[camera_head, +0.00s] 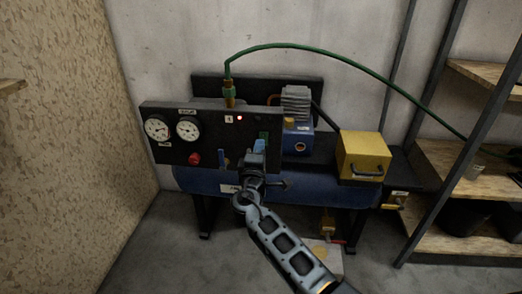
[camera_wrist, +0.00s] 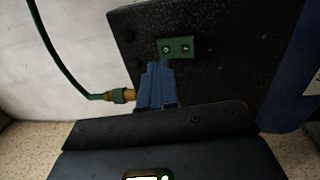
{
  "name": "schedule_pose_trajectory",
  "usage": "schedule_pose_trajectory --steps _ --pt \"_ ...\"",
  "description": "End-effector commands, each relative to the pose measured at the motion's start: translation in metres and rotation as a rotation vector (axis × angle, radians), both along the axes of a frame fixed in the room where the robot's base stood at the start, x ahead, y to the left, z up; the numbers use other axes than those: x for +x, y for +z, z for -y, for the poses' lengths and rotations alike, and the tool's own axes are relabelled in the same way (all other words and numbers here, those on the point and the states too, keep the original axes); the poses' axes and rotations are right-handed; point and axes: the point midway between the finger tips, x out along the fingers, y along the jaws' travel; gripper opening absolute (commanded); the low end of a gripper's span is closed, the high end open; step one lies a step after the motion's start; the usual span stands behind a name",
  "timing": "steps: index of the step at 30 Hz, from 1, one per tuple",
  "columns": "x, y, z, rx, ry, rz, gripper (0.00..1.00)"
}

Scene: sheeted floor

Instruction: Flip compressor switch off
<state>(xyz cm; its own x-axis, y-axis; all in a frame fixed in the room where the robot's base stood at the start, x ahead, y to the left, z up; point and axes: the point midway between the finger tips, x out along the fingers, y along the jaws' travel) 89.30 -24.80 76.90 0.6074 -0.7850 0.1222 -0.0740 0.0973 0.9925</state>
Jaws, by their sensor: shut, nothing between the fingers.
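The compressor's black control panel (camera_head: 212,133) stands above a blue tank (camera_head: 205,182). A small green switch plate (camera_head: 264,135) is on the panel's right part; in the wrist view the green plate (camera_wrist: 180,46) shows two round screw-like spots. My gripper (camera_head: 257,147) is just below and in front of this plate. In the wrist view its blue fingers (camera_wrist: 161,66) are together and empty, their tips at the plate's lower edge. I cannot tell whether they touch it. The fingers cover the area below the plate, and the switch's position is not clear. A red light (camera_head: 239,117) glows on the panel.
Two gauges (camera_head: 171,129) and a red knob (camera_head: 194,158) are on the panel's left. A green hose (camera_head: 330,56) rises from a brass fitting (camera_head: 229,102). A yellow box (camera_head: 363,156) stands at the right. A wood-board wall (camera_head: 65,130) and shelves (camera_head: 470,180) flank the compressor.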

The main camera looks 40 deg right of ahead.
Motion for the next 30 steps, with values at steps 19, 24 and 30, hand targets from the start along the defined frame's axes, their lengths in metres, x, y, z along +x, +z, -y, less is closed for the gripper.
schedule_pose_trajectory --steps 19,24,30 --pt "-0.056 0.011 -0.073 0.0 0.002 0.001 0.0" --pt "-0.061 0.012 -0.079 0.001 0.001 -0.001 0.0" --pt "-0.061 0.012 -0.079 0.0 0.0 0.0 0.0"
